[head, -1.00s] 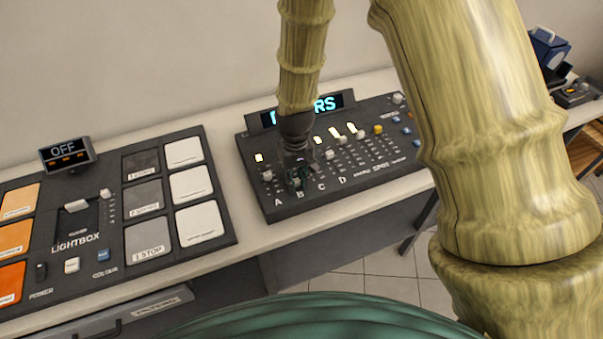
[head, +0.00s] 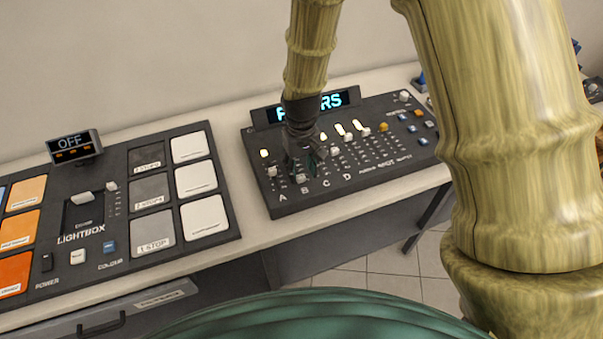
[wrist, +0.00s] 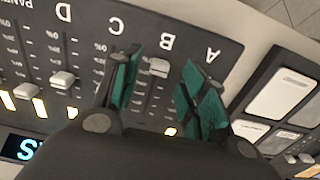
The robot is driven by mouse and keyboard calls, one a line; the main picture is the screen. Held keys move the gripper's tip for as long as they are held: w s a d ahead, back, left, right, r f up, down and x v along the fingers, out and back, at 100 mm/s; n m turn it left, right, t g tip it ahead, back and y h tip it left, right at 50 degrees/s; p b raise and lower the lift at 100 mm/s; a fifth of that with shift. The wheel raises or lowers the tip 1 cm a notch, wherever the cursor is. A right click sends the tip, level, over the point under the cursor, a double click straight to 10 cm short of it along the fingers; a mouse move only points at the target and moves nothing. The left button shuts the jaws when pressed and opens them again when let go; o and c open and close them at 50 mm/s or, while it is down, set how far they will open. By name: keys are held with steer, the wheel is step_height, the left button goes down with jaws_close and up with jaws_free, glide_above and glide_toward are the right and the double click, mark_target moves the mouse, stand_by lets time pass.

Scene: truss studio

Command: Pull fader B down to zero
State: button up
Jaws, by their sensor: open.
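The fader panel (head: 366,172) stands on the bench with columns lettered A to D. Fader B's grey cap (head: 302,178) sits low in its slot, just above the letter B. It also shows in the wrist view (wrist: 159,67), close to its letter, at the 0% end of the scale. My gripper (head: 307,162) is just above the panel, up-slot from the cap. In the wrist view my gripper (wrist: 158,72) is open, its green fingers apart on either side of the B column. I see no finger touching the cap. The left finger hides much of column C.
Fader A's cap (head: 272,171) and fader D's cap (head: 335,150) are close by. The display (head: 315,106) stands behind the panel. A lightbox console (head: 123,218) with an OFF screen (head: 73,145) is to the left. Bare bench lies between them.

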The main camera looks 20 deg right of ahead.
mark_target(302, 177)
step_height(302, 177, up, 9)
stand_by(0.5)
steer(key=shift+s+f, duration=0.1)
steer(key=shift+f, duration=0.05)
